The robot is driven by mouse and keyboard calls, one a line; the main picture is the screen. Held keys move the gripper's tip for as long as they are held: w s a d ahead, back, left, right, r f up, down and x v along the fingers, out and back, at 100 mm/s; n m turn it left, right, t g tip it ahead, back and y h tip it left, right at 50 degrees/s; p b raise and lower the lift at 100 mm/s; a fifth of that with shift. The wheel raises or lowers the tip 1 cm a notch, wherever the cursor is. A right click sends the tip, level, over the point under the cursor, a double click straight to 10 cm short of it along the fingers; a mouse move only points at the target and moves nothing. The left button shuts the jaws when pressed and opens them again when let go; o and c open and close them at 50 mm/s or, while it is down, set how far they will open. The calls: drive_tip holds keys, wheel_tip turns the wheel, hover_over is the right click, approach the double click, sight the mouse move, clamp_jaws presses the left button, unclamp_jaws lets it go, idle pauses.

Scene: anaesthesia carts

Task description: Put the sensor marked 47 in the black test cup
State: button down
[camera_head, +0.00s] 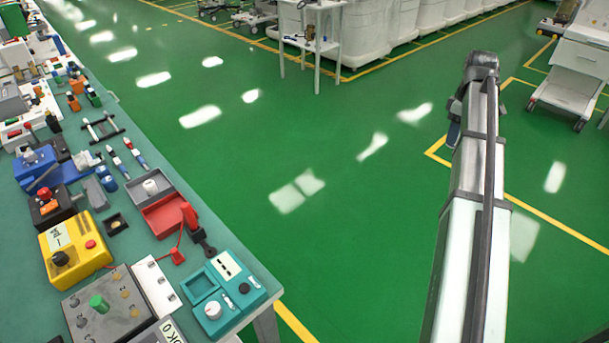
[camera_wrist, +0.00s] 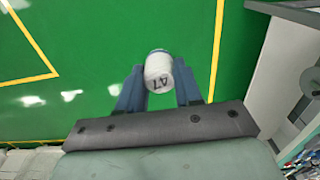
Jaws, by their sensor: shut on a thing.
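The sensor marked 47 (camera_wrist: 158,74) is a white, rounded cylinder in the wrist view, with its number facing the camera upside down. My gripper (camera_wrist: 159,84) is shut on it, with one blue-grey finger on each side. The sensor is held over green floor, away from the bench. In the head view my arm reaches up at the right, and the sensor cannot be made out there. A small black square holder with a round opening (camera_head: 115,224) sits on the bench at the left; it looks like the black test cup. It appears empty.
The teal bench (camera_head: 140,163) is crowded. Near the black holder are a yellow box (camera_head: 74,248), a red-and-grey tray (camera_head: 163,211) with a white cylinder, and a teal meter (camera_head: 224,291). The green floor between bench and arm is clear. A white trolley (camera_head: 571,67) stands far right.

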drive_tip(key=w+a+n, duration=0.2)
drive_tip(key=w+a, duration=0.2)
drive_tip(key=a, duration=0.9)
drive_tip(key=w+a+n, duration=0.2)
drive_tip(key=w+a, duration=0.1)
drive_tip(key=a, duration=1)
drive_tip(key=s+a+n, duration=0.2)
drive_tip(key=a+n, duration=0.1)
drive_tip(key=a, duration=2.2)
drive_tip(key=n, duration=0.8)
hover_over(115, 225)
drive_tip(key=f, duration=0.2)
drive_tip(key=shift+f, duration=4.55)
drive_tip(key=c, duration=0.8)
unclamp_jaws()
drive_tip(key=shift+f, duration=0.1)
